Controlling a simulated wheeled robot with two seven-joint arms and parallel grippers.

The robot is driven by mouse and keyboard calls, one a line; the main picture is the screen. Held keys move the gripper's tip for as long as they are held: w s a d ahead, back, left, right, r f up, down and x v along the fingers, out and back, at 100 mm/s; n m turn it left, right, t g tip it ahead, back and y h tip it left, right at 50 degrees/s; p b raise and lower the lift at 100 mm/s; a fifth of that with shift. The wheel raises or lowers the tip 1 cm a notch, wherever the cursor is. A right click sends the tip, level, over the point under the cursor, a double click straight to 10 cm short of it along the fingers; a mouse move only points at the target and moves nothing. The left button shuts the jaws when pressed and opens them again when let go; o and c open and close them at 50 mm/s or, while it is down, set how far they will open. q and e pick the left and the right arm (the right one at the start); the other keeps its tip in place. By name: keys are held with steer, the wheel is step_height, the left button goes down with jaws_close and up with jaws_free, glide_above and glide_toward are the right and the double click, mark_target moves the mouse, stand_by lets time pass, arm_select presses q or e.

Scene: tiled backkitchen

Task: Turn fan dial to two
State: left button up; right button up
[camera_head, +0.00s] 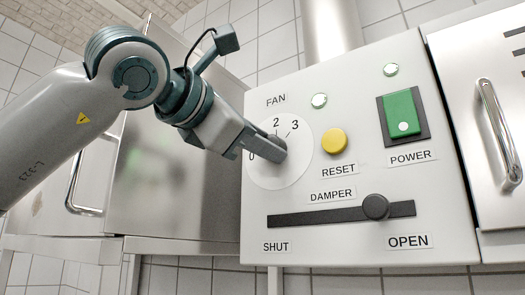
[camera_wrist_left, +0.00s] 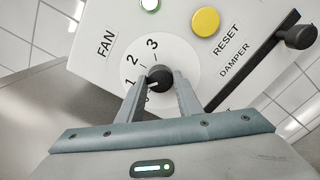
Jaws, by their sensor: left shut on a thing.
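The fan dial is a black knob (camera_head: 277,151) on a round white plate on the control panel. The plate is marked 0 to 3. In the left wrist view the knob (camera_wrist_left: 160,76) sits between the two fingers of my left gripper (camera_wrist_left: 160,82). My left gripper (camera_head: 266,149) is shut on the knob, reaching it from the left in the head view. A small pale mark on the knob seems to point down-left, near 1 or 0; I cannot tell exactly which. My right gripper is not in view.
The panel (camera_head: 340,255) also has a yellow reset button (camera_head: 334,141), a green power switch (camera_head: 402,114) and a damper slider (camera_head: 375,207) near the open end. Steel cabinets with bar handles (camera_head: 500,130) stand on both sides.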

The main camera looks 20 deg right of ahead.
arm_select(q)
steer(key=shift+m, duration=5.2)
steer(key=o, duration=1)
steer(key=shift+o, duration=0.2)
steer(key=shift+s+b, duration=0.1)
steer(key=shift+b, duration=0.2)
